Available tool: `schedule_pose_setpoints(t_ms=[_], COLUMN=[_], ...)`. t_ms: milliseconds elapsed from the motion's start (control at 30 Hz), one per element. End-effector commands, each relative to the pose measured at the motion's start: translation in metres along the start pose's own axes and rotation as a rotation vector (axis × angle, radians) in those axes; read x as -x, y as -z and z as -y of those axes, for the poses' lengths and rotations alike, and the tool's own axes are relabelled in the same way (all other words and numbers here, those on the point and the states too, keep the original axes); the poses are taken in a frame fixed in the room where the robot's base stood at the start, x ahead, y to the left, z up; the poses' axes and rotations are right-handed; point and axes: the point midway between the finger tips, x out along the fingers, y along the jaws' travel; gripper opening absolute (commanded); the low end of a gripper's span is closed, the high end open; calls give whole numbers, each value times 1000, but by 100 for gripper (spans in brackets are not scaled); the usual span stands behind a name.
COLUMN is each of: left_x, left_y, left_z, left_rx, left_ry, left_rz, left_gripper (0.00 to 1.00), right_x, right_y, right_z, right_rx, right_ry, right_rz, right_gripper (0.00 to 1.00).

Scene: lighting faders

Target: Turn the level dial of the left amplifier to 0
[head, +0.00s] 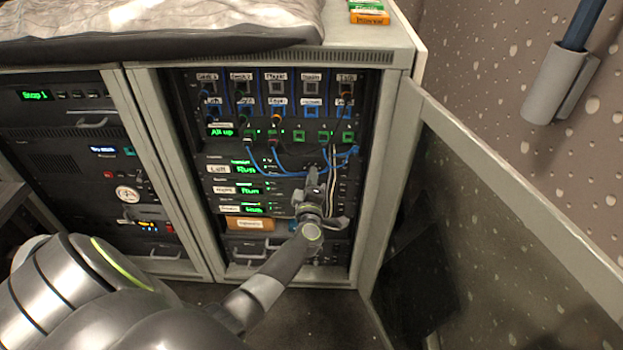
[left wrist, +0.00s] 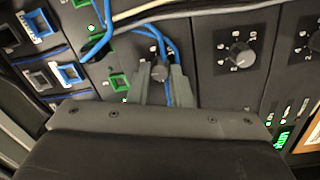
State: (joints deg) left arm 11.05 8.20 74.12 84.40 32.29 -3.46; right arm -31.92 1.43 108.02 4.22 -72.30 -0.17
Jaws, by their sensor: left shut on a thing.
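The left amplifier (head: 218,169) is the upper unit in a row of labelled amplifiers in the open rack, with a green "Run" display. My left gripper (head: 313,178) reaches into the rack at this amplifier's right part, hiding its dial in the head view. In the left wrist view the level dial (left wrist: 158,72) shows as a small round knob between the fingertips of my left gripper (left wrist: 160,78), which is shut on it. The dial's pointer and most of its scale are hidden by the fingers and cables. My right gripper is not in view.
Blue patch cables (head: 300,172) loop in front of the upper amplifier, close to the fingers. Another amplifier's dial (left wrist: 242,53) with a white scale lies beside the held one. The open rack door (head: 500,180) stands at the right. An orange box (head: 369,17) sits on top.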

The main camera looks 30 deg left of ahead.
Motion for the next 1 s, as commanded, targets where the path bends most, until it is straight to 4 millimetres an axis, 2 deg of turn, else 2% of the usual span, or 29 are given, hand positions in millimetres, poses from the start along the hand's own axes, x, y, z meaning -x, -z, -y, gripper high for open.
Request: schedule_pose_setpoints(t_ms=[400, 767, 1000], left_x=[1, 1, 1], left_y=[-1, -2, -2], left_z=[2, 2, 2], left_rx=[396, 738, 966], left_ry=[6, 8, 9], left_rz=[-22, -41, -55], left_gripper=[0, 0, 0], right_x=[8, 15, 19], right_y=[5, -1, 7], right_z=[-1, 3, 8], right_rx=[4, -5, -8], right_ry=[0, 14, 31], right_rz=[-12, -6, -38], right_gripper=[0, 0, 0])
